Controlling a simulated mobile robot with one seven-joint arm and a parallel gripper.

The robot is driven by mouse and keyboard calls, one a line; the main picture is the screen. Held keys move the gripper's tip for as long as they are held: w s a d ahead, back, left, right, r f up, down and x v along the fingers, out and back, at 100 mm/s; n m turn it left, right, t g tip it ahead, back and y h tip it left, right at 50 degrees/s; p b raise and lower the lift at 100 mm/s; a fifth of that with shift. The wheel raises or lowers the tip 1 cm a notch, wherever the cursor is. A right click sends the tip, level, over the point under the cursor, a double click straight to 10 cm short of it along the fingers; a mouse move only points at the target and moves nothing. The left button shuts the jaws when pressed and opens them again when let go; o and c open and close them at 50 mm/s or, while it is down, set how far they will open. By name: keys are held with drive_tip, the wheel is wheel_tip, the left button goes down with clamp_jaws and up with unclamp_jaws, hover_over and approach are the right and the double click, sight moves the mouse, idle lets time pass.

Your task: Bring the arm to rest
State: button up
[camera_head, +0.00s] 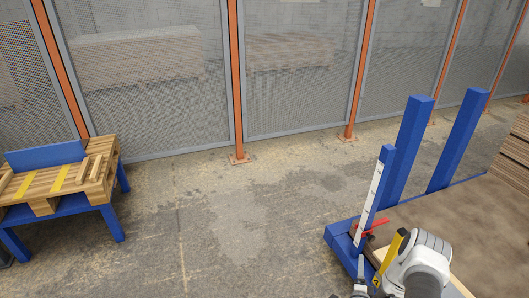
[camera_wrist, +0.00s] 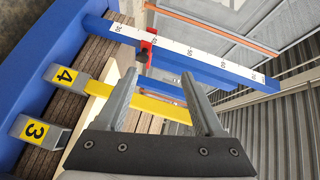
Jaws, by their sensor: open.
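My gripper (camera_wrist: 158,76) is open in the wrist view, its two grey fingers spread with nothing held between them. Behind the fingers run a yellow bar (camera_wrist: 160,107) and a blue post with a numbered white scale (camera_wrist: 200,40) and a red marker (camera_wrist: 147,44). I cannot tell how far the fingers are from them. In the head view my white and grey arm (camera_head: 418,258) is at the bottom right, over the near edge of the brown board stack (camera_head: 450,222).
Blue uprights (camera_head: 408,150) stand around the board stack. Brackets labelled 4 (camera_wrist: 62,77) and 3 (camera_wrist: 40,130) line its edge. A pallet (camera_head: 70,180) on a blue stand is at left. Mesh fencing (camera_head: 150,110) closes the back. The middle floor (camera_head: 250,220) is clear.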

drive_tip(key=w+a+r+n+g+y, duration=0.2)
drive_tip(key=w+r+n, duration=0.3)
drive_tip(key=r, duration=0.7)
drive_tip(key=w+a+r+n+g+y, duration=0.15)
drive_tip(key=w+r+n, duration=0.35)
drive_tip(key=r, duration=0.7)
drive_tip(key=s+a+r+n+g, duration=0.1)
drive_tip(key=s+a+r+n, duration=0.15)
drive_tip(key=s+r, duration=0.35)
drive_tip(key=s+a+r+n+g, duration=0.1)
drive_tip(key=s+a+r, duration=0.25)
drive_tip(key=r, duration=0.45)
drive_tip(key=s+a+r+n+g, duration=0.1)
drive_tip(key=s+a+r, duration=0.3)
drive_tip(key=r, duration=0.4)
drive_tip(key=s+a+r+n+g+y, duration=0.1)
drive_tip(key=s+a+r+n+g, duration=0.15)
drive_tip(key=s, duration=0.95)
drive_tip(key=s+a+r+n+g+y, duration=0.1)
drive_tip(key=s+a+n, duration=0.25)
drive_tip(key=s, duration=0.85)
wheel_tip(320, 180, up, 23)
drive_tip(key=m+p, duration=0.1)
drive_tip(key=p, duration=2.2)
drive_tip(key=shift+w, duration=0.15)
